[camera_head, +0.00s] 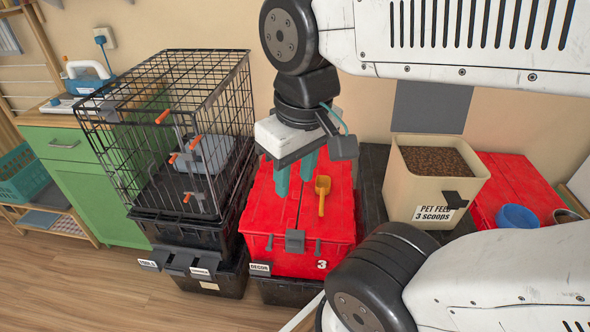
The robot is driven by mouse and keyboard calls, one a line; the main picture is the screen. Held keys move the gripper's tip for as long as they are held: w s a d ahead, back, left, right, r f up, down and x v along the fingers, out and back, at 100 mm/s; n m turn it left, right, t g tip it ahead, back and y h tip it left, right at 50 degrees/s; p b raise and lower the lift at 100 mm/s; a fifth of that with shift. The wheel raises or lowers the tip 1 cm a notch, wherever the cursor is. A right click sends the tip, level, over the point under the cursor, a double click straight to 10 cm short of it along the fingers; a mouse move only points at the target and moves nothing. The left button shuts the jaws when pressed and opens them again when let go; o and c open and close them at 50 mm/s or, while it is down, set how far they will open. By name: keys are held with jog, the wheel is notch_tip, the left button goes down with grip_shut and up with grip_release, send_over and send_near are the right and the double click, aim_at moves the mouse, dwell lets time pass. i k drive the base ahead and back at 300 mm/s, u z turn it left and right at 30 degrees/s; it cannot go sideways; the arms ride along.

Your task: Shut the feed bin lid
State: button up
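The feed bin (420,190) is a beige box labelled "PET FEED 3 SCOOPS", right of centre, full of brown kibble. Its top is uncovered. A flat grey panel (432,106) stands upright behind its back edge and looks like the raised lid; my upper arm hides its top. A dark latch-like piece sits on the bin's front. My gripper (295,184) points down over the red tote, left of the bin and apart from it. Its two teal fingers are spread with nothing visible between them.
A wire cage (170,130) on black totes is at left. A blue bowl (516,217) sits on another red tote (530,175) at right. My arm link covers the lower right.

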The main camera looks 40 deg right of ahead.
aim_at(419, 107)
jog(key=z, duration=1.9)
jog(key=k, duration=0.55)
jog(key=z, duration=0.35)
jog(key=i, duration=1.1)
jog(key=u, duration=0.6)
